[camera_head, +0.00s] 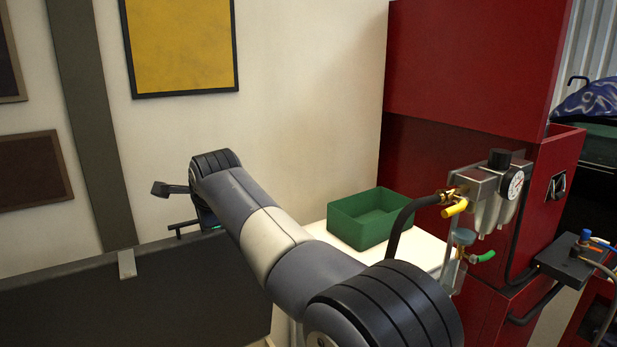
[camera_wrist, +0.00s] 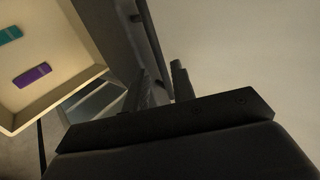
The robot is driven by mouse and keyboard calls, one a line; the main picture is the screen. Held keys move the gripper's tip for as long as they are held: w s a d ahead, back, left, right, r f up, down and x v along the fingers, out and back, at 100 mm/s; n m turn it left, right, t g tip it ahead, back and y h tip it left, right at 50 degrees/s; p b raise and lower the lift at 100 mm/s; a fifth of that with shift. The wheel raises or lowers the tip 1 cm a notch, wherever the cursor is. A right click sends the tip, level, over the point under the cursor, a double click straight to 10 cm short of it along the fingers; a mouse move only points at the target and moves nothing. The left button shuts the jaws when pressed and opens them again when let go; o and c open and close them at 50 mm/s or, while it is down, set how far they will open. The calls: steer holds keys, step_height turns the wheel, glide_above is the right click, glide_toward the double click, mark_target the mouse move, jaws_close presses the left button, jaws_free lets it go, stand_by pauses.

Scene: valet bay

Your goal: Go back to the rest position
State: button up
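My arm reaches from the lower right to the upper left in the head view, and my gripper (camera_head: 184,227) is mostly hidden behind the wrist there. In the wrist view my gripper (camera_wrist: 160,80) shows two dark fingers standing apart with nothing visible between them. They point towards a dark upright panel and a pale wall. No object is seen held.
A pale tray (camera_wrist: 88,75) holds a teal piece (camera_wrist: 10,34) and a purple piece (camera_wrist: 33,75). A green bin (camera_head: 362,226) stands on a white top beside the red cabinet (camera_head: 470,70). An air regulator (camera_head: 490,195) with hoses is right of my arm. A dark panel (camera_head: 100,305) stands lower left.

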steer(key=p+x, duration=0.1)
steer(key=x, duration=0.5)
steer(key=shift+p, duration=0.35)
steer(key=shift+f, duration=0.1)
steer(key=shift+s+d, duration=0.1)
steer(key=shift+s, duration=0.05)
